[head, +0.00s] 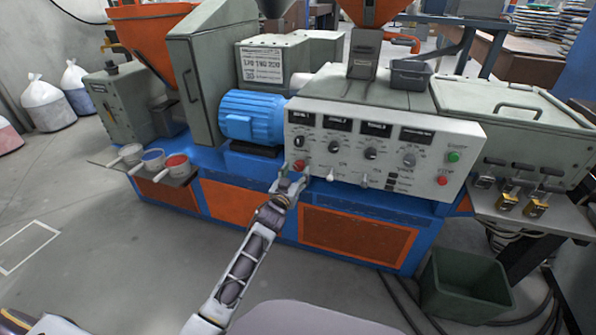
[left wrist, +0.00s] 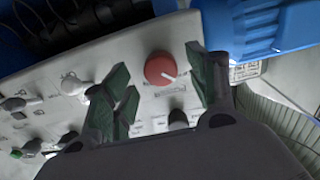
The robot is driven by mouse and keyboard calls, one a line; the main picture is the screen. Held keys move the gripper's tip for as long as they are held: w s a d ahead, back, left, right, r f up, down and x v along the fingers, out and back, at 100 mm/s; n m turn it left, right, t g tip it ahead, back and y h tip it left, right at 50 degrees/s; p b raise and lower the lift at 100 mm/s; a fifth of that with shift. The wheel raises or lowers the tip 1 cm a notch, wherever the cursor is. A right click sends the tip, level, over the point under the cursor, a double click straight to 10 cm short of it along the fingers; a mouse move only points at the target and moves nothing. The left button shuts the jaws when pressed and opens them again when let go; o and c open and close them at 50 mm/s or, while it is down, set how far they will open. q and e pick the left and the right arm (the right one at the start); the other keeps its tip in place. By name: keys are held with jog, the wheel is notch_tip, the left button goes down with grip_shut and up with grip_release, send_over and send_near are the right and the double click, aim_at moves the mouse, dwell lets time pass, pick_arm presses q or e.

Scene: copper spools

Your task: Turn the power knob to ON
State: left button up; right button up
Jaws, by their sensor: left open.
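The power knob appears to be the red round knob (head: 299,165) at the lower left of the white control panel (head: 378,150). In the left wrist view the red knob (left wrist: 160,68) shows whole, with a white pointer line toward the lower right of that picture. Its label is too small to read. My left gripper (head: 289,178) is in front of the panel's lower left corner. In the left wrist view its two green fingertips (left wrist: 158,75) are open, one on each side of the knob. I see no clear contact with it. My right gripper is not in view.
A black knob (head: 299,142) sits above the red one, and other knobs and switches lie to the right. A blue motor (head: 252,117) stands at the left. A shelf with several scoops (head: 152,160) juts out farther left. The floor in front is mostly clear.

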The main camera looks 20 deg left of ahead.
pick_arm(q)
jog(key=shift+w, duration=0.7)
jog(key=shift+w+b, duration=0.35)
jog(key=shift+w, duration=0.4)
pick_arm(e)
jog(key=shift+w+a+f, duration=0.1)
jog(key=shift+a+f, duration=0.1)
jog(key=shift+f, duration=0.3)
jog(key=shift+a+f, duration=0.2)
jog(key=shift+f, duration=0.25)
pick_arm(q)
jog(key=c, duration=1)
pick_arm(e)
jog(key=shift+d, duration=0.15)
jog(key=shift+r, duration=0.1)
